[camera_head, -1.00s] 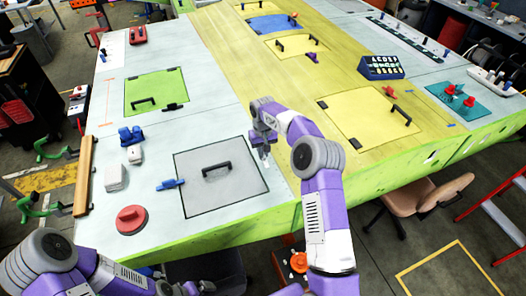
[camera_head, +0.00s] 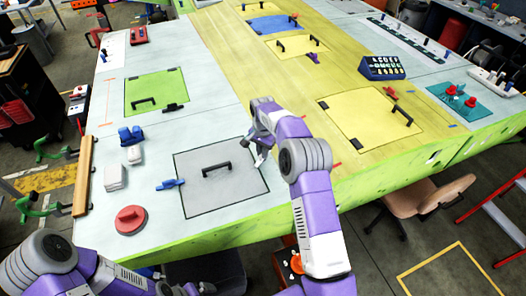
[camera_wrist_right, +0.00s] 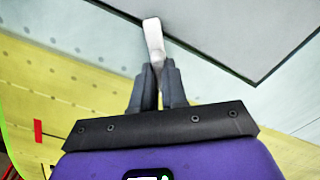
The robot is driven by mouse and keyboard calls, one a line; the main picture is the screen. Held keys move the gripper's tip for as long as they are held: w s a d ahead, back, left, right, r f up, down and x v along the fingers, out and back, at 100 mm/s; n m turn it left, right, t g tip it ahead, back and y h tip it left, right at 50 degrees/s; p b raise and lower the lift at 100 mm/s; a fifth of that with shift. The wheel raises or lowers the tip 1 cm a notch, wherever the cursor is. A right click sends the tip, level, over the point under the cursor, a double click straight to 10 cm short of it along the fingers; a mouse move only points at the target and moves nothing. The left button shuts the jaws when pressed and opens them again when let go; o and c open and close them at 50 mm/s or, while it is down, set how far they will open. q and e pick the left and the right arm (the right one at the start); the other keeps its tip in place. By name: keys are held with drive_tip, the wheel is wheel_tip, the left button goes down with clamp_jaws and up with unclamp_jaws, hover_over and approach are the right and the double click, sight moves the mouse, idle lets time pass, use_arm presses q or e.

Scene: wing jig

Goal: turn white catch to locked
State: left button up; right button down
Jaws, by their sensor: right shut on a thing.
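The white catch (camera_wrist_right: 154,40) is a short white lever at the right edge of the white panel (camera_head: 202,190), which has a black outline and a black handle. My right gripper (camera_wrist_right: 158,78) is shut on the catch's near end. In the right wrist view, the catch's free end reaches the dark panel outline and appears to lie across it. In the head view, the right gripper (camera_head: 261,145) hides part of the catch, which points down and left. My left gripper (camera_head: 195,288) is only partly visible at the bottom edge; its jaws are unclear.
A blue catch (camera_head: 170,184) sits at the white panel's left edge, and a red round knob (camera_head: 130,219) is left of its near corner. A green panel (camera_head: 156,92) lies behind, and yellow panels, including one (camera_head: 362,112) at right, lie on the yellow strip.

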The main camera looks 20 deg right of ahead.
drive_tip(key=m, duration=0.3)
drive_tip(key=shift+m, duration=0.3)
drive_tip(key=shift+w+m+p, duration=0.1)
drive_tip(key=shift+m+p, duration=0.3)
drive_tip(key=shift+m, duration=1.5)
drive_tip(key=c, duration=1.2)
unclamp_jaws()
drive_tip(key=shift+o, duration=0.2)
wheel_tip(320, 180, up, 8)
drive_tip(key=shift+f, duration=0.2)
